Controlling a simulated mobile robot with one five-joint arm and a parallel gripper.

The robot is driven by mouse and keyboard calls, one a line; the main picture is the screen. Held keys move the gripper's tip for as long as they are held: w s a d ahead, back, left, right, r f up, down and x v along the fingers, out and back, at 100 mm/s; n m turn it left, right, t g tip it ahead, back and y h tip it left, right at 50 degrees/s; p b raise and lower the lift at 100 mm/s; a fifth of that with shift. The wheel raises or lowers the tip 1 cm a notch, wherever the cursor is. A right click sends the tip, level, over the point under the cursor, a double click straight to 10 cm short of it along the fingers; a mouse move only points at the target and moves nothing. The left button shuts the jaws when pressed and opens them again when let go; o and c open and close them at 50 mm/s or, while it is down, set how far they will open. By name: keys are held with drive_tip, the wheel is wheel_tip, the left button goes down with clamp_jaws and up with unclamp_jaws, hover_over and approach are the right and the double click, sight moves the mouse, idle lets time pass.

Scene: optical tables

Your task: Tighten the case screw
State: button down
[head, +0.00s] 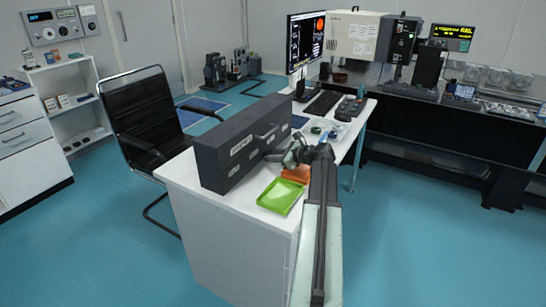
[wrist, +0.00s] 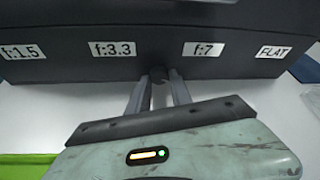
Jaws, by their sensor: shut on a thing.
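The case is a long dark grey box (head: 215,165) with a handle and white labels, standing on the white desk. In the wrist view its front face (wrist: 145,62) fills the top, with labels f:1.5, f:3.3, f:7 and FLAT. A small dark round screw (wrist: 158,74) shows at the lower part of that face, below and between f:3.3 and f:7. My gripper (wrist: 159,88) has its two grey fingers on either side of the screw, shut on it. In the head view my gripper (head: 287,157) is at the case's front; the screw is hidden there.
A green tray (head: 280,196) lies on the desk in front of the case, with an orange item (head: 297,174) beside it. A keyboard (head: 323,103) and monitor (head: 306,42) are farther back. A black chair (head: 150,115) stands behind the desk.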

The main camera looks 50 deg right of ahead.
drive_tip(key=shift+a+f+n+h, duration=0.1)
drive_tip(key=shift+n+h, duration=0.2)
drive_tip(key=shift+n, duration=0.2)
drive_tip(key=c, duration=1.1)
unclamp_jaws()
drive_tip(key=shift+c, duration=0.2)
drive_tip(key=p+v, duration=0.2)
drive_tip(key=v, duration=0.5)
drive_tip(key=shift+s, duration=0.45)
